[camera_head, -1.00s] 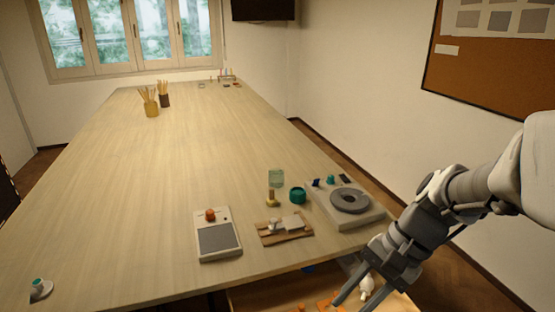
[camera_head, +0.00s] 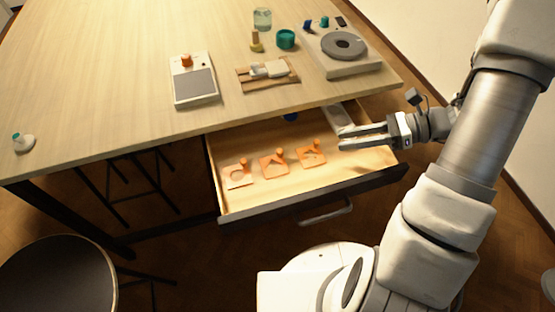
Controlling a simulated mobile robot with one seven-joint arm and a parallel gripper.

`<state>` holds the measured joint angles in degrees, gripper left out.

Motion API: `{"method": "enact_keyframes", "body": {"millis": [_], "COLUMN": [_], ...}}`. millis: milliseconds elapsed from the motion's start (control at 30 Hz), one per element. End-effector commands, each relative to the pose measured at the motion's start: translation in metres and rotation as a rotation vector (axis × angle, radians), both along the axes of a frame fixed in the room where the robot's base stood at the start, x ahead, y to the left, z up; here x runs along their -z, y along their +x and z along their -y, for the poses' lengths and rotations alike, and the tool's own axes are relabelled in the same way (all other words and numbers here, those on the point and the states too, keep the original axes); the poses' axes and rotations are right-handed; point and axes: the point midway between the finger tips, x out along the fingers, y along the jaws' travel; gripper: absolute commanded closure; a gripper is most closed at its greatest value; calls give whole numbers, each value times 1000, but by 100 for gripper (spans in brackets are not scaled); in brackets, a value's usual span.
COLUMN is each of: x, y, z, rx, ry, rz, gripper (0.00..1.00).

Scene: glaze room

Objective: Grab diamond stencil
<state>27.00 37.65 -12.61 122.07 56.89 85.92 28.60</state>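Three orange stencils with upright knobs lie in a row in the open drawer: a left stencil (camera_head: 238,177), a middle stencil (camera_head: 272,167) and a right stencil (camera_head: 310,160). Their cut-outs are too small to tell surely which is the diamond. My gripper (camera_head: 341,138) is over the right part of the drawer, to the right of the right stencil and apart from it. Its two fingers point left, with a gap between them and nothing held.
The drawer (camera_head: 260,208) sticks out below the table edge. On the table stand a scale (camera_head: 194,82), a wooden board (camera_head: 245,82) and a turntable (camera_head: 352,66). A stool (camera_head: 55,280) stands lower left.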

Motion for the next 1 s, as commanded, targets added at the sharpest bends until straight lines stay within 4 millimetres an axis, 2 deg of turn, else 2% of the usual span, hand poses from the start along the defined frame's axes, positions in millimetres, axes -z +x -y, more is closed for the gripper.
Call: {"method": "enact_keyframes", "body": {"millis": [200,400,667,1000], "x": [19,33,41,62], "y": [3,7,9,14], "z": [-47,-82,-100,-139], "rx": [-8,-8,-5,-6], "ry": [1,-1,-2,-1], "rz": [-1,0,1,2], "gripper": [65,65,65,65]}}
